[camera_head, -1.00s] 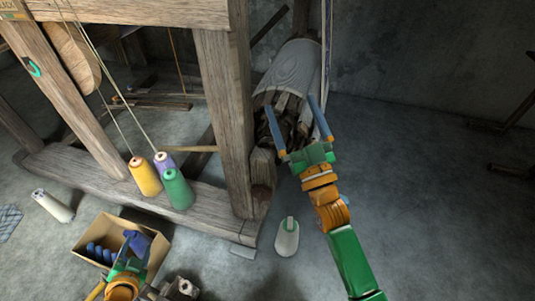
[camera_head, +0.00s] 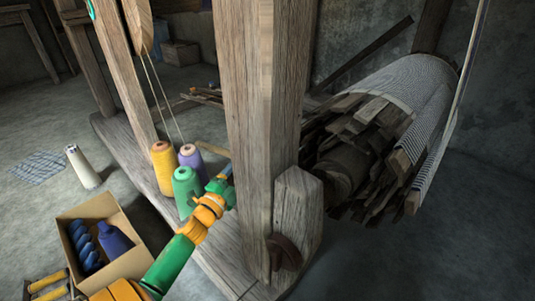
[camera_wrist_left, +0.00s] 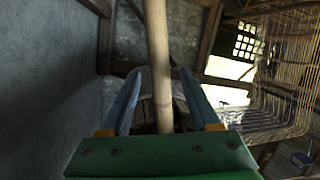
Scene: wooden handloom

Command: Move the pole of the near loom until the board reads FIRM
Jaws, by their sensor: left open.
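The pole (camera_wrist_left: 158,65), a pale round wooden rod, stands upright in the left wrist view between the two blue fingers of my left gripper (camera_wrist_left: 163,105). The fingers are open with a gap on both sides of it; I cannot tell how deep it sits between them. In the head view my left gripper (camera_head: 226,174) is beside the green spool, left of the thick loom post (camera_head: 262,130), its fingers partly hidden. The near loom's cloth roll (camera_head: 400,95) is right of the post. The board and my right gripper are out of view.
Yellow (camera_head: 164,167), purple (camera_head: 190,157) and green (camera_head: 186,188) spools stand on the loom's base beam close to my left gripper. A cardboard box (camera_head: 130,262) with blue items is at lower left. Floor is clear at lower right.

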